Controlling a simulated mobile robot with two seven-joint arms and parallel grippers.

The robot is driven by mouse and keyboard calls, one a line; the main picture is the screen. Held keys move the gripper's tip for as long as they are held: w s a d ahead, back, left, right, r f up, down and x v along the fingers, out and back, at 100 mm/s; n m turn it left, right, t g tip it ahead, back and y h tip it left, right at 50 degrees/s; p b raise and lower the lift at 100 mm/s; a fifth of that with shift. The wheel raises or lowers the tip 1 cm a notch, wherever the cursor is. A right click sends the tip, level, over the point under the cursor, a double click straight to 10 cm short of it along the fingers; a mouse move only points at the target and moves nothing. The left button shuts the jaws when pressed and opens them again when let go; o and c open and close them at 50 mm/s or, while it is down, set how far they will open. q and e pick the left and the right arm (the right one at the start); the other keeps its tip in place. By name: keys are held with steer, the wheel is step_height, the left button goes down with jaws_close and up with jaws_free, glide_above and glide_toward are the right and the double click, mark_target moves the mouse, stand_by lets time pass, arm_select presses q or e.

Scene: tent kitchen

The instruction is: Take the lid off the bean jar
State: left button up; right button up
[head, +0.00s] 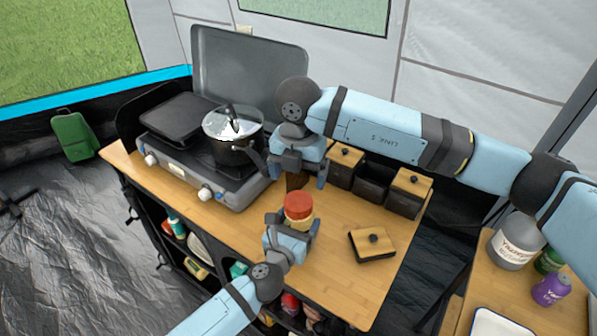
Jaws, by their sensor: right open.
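A jar with a red lid (298,205) and a yellowish body stands at the front of the wooden counter; the lid is on. My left gripper (292,232) is at this jar from the front; whether its fingers press on it is unclear. My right gripper (296,178) is open, pointing down, above and behind the red lid, apart from it. Behind are dark square canisters: one with a wooden lid (346,156), an open one (371,186), and another lidded one (408,196). A loose square wooden lid (372,244) lies on the counter. I cannot read which holds beans.
A camping stove (190,170) with a lidded pot (232,140) is at the left of the counter (335,285). The counter is clear around the loose lid. A side table at right holds a white bottle (515,243), a purple can (551,289) and a white tray (497,324).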

mark_target(298, 201)
steer(key=m, duration=0.3)
steer(key=shift+f, duration=0.25)
step_height(298, 201, down, 8)
steer(key=shift+r, duration=0.25)
steer(key=shift+c, duration=0.4)
